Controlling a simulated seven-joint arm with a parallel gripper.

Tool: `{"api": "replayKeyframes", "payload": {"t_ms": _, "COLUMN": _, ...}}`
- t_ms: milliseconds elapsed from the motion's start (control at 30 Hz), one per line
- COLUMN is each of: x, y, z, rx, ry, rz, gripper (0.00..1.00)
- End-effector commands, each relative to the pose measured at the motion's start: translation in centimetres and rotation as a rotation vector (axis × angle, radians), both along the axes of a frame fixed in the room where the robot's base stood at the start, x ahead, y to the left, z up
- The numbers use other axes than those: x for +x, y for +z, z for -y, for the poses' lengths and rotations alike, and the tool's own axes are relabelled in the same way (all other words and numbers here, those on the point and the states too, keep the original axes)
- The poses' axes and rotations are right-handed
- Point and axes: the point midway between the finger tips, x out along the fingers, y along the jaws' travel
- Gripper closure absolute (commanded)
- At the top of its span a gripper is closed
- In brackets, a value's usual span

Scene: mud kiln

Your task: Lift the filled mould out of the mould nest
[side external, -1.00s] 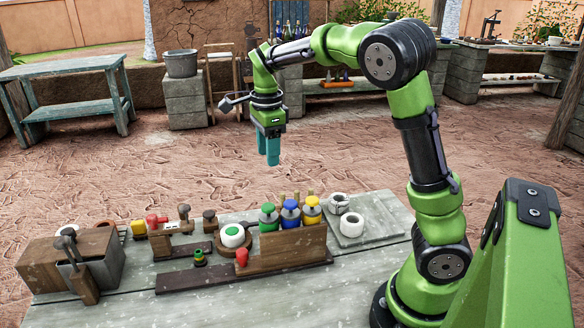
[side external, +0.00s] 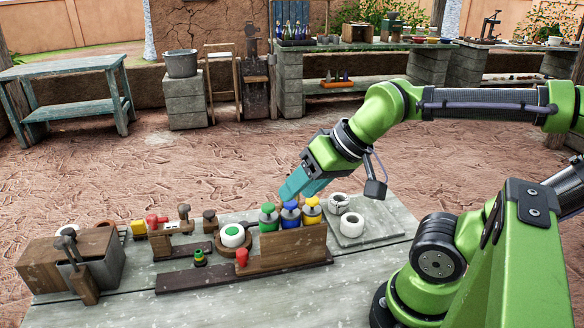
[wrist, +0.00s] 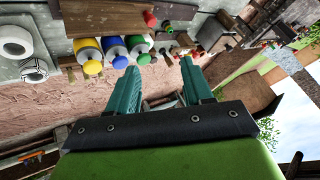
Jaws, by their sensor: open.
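A white round mould with a green top (side external: 232,235) sits upright on a round wooden base (side external: 218,249), which looks like the mould nest, near the middle of the table. My gripper (side external: 288,190) is open and tilted, its teal fingers pointing down and left. It is above the coloured-knob tools, right of the mould and higher than it, touching nothing I can see. In the wrist view, my gripper (wrist: 160,68) shows two parted fingers with nothing held between them.
Green, blue and yellow knobs (side external: 290,212) stand behind a wooden rail (side external: 292,247), right of the mould. Two white rings (side external: 352,224) sit on a grey board further right. A red knob (side external: 241,257) stands just in front.

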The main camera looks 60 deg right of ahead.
Motion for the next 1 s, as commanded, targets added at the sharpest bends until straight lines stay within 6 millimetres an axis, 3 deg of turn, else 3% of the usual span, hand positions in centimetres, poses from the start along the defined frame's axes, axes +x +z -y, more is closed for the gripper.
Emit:
{"api": "replayKeyframes", "payload": {"t_ms": 367, "x": 0.05, "y": 0.06, "z": 0.13, "rx": 0.003, "ry": -0.006, "rz": -0.001, "gripper": 0.50}}
{"api": "replayKeyframes", "payload": {"t_ms": 667, "x": 0.05, "y": 0.06, "z": 0.13, "rx": 0.004, "ry": -0.007, "rz": -0.002, "gripper": 0.07}}
{"api": "replayKeyframes", "payload": {"t_ms": 1000, "x": 0.20, "y": -0.58, "z": 0.12, "rx": 0.004, "ry": -0.006, "rz": -0.029, "gripper": 0.07}}
